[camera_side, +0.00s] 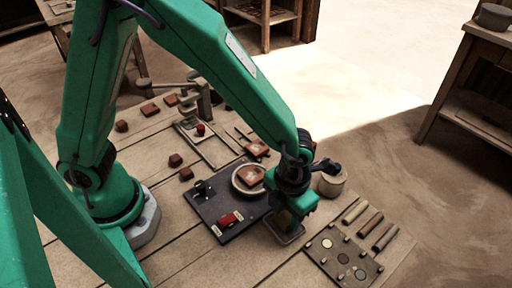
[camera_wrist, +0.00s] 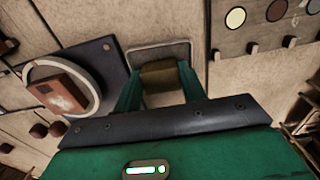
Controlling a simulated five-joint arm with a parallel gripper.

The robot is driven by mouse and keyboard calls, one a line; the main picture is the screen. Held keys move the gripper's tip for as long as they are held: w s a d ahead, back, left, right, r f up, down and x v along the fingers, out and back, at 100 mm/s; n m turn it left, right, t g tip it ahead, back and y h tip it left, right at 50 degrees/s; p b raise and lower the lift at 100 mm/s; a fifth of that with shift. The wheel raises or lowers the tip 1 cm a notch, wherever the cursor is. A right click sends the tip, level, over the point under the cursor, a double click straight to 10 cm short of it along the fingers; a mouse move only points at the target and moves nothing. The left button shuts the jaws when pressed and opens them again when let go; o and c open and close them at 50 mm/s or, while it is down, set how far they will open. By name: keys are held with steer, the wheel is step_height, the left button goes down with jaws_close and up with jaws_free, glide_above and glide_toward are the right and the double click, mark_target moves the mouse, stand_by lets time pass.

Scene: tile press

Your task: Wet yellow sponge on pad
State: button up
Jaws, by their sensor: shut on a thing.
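My gripper (camera_wrist: 158,85) is shut on a dull olive-yellow sponge (camera_wrist: 160,76), which sits between the two green fingers in the wrist view. Behind and below the sponge is a shallow square pad tray (camera_wrist: 160,46) with a grey rim and a pale inside. In the side view my gripper (camera_side: 288,222) points down over this tray (camera_side: 291,240) and hides the sponge and most of the tray's inside. I cannot tell whether the sponge touches the pad or whether it is wet.
Red-brown pieces lie farther back.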

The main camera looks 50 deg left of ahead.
mark_target(287, 214)
steer(key=shift+r, duration=3.35)
steer(key=shift+w, duration=0.1)
steer(key=w+a+r+m, duration=0.3)
steer(key=a+m, duration=0.5)
steer(key=m, duration=0.4)
steer(key=w+a+r+m, duration=0.3)
steer(key=a+m, duration=0.5)
steer(key=m, duration=0.4)
steer(key=w+a+r+m, duration=0.4)
steer(key=a+m, duration=0.4)
steer(key=m, duration=0.4)
steer(key=shift+w, duration=0.45)
